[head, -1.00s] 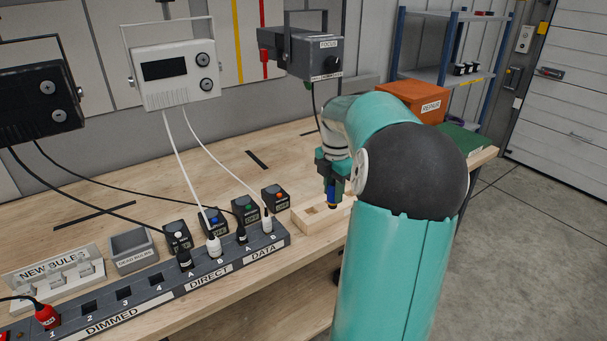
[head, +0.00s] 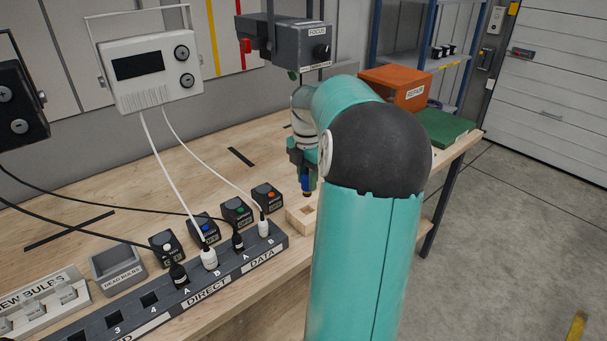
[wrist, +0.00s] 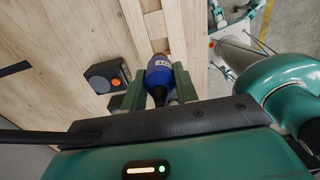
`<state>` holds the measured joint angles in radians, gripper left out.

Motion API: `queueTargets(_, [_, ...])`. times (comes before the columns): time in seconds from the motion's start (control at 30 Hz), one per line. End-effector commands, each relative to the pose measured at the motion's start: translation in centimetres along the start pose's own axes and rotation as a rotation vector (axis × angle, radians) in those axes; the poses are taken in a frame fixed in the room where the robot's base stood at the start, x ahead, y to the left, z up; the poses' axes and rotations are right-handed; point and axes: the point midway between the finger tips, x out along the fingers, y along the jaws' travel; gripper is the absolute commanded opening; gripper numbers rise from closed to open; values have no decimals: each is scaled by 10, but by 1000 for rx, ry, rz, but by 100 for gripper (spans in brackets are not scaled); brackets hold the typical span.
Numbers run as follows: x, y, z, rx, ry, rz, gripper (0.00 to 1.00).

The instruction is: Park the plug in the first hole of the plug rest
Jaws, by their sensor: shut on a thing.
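The plug (head: 306,187) is blue with a yellow band at its lower end, and a white label shows on it in the wrist view (wrist: 159,72). My gripper (head: 304,181) is shut on it, and the plug points down, roughly upright. The two green fingers are on either side of it in the wrist view (wrist: 158,87). The plug rest (head: 298,217) is a pale wooden block on the bench. A square hole shows in its top just below the plug in the head view. My arm hides the rest of the block. The plug appears slightly above the block; I cannot tell the exact gap.
A black box with an orange button (head: 267,197) stands left of the plug rest, beside similar boxes. A dark socket strip (head: 226,268) with white and black plugs runs along the bench front. An orange bin (head: 395,88) is farther back.

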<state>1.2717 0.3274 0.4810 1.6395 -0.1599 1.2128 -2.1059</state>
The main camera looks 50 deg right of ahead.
Motion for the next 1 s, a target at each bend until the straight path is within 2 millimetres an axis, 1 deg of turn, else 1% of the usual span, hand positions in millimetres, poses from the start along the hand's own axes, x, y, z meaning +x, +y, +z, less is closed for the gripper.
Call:
queueTargets(0.3, [28,-2,-1,-1,3,-2,2])
queueTargets(0.43, [36,-1,-1,-1,1,-1,2])
queueTargets(0.6, [40,1,-2,-1,1,0,2])
queueTargets(1.0, [41,2,-2,-1,1,0,2])
